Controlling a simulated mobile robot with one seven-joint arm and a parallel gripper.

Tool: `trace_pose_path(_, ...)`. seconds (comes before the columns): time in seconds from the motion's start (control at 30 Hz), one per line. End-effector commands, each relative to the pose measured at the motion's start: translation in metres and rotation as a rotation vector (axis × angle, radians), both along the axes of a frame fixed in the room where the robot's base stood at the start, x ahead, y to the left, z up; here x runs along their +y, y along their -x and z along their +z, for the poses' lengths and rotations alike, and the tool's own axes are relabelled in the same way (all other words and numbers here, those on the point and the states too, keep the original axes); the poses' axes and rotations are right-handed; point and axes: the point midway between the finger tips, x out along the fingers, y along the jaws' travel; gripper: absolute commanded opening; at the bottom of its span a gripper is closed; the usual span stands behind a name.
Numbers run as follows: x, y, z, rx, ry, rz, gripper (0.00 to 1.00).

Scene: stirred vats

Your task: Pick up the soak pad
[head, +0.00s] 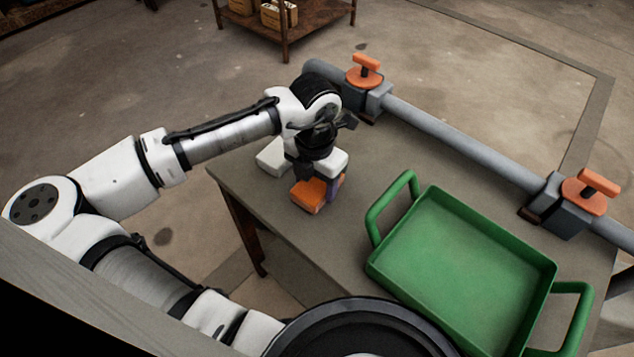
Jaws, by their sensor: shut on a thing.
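My gripper (315,168) points down over the near-left part of the grey table, its fingertips partly hidden. It is shut on a pale block that I take to be the soak pad (336,163). White also shows on the left of the gripper (271,157); I cannot tell whether this is the same piece or a separate one. An orange block (309,194) with a purple side lies just below and in front of the gripper. I cannot tell whether the pad touches it or the table.
A green tray (460,262) with two raised handles stands to the right, empty. A grey pipe (460,142) with orange-handled valves (365,72) (587,192) runs along the table's far edge. A brown shelf (290,28) stands behind on the floor.

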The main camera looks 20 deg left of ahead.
Motion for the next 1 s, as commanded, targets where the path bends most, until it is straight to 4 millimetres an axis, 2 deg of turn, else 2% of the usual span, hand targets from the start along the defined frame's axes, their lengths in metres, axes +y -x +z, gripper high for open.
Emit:
trace_pose_path(0.17,0.000,0.000,0.005,0.000,0.000,0.000,0.37)
trace_pose_path(0.37,0.000,0.000,0.033,-0.002,0.000,0.000,0.37)
trace_pose_path(0.7,-0.001,-0.001,0.133,-0.003,0.001,-0.001,0.37)
trace_pose_path(0.8,0.000,-0.001,0.157,-0.003,0.001,-0.002,0.37)
trace_pose_path(1.0,0.000,-0.001,0.189,-0.001,0.001,0.000,0.37)
